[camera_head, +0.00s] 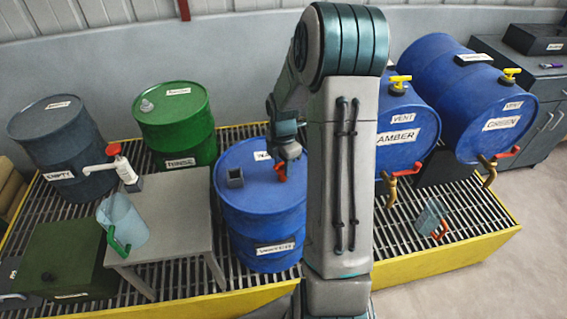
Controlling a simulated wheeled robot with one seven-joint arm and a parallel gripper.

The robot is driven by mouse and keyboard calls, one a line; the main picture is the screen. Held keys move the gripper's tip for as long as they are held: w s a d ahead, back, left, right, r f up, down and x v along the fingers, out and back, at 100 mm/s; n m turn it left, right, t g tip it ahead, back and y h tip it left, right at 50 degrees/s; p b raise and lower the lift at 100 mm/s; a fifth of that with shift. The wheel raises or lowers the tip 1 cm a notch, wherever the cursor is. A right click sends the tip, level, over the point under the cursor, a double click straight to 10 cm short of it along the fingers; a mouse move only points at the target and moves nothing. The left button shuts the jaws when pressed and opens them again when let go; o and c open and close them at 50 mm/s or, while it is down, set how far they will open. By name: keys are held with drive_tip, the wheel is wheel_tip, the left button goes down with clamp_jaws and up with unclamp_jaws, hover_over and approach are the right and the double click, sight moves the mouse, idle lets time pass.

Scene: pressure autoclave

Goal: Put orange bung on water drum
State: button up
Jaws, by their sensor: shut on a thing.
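The water drum (240,220) is the upright blue drum in the middle, labelled WATER on its side. My gripper (282,160) is over the right part of its top, pointing down, partly beside my own arm. It is shut on the orange bung (281,172), a small orange piece showing just below the fingers. I cannot tell whether the bung touches the drum top or hangs just above it. A small dark square fitting (235,177) stands on the left of the drum top. My arm hides the drum's right side.
A grey table (170,205) with a clear jug (122,222) and a red-topped pump (118,160) stands left. Green (175,125) and dark empty (60,145) drums stand behind. Amber (408,115) and green-labelled (490,105) blue drums lie right. A jug (430,218) sits on the grating.

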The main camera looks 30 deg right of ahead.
sight(283, 163)
drive_tip(key=o, duration=1)
drive_tip(key=shift+f, duration=0.1)
wheel_tip(283, 163, up, 12)
drive_tip(key=s+a+r+m+t, duration=0.1)
drive_tip(key=s+a+r+m, duration=0.2)
drive_tip(key=s+a+m, duration=0.4)
drive_tip(key=s+a+r+m+t, duration=0.1)
drive_tip(key=s+a+r+m, duration=0.2)
drive_tip(key=s+a+m, duration=0.4)
drive_tip(key=s+m, duration=0.5)
drive_tip(key=s, duration=0.1)
drive_tip(key=shift+t, duration=0.4)
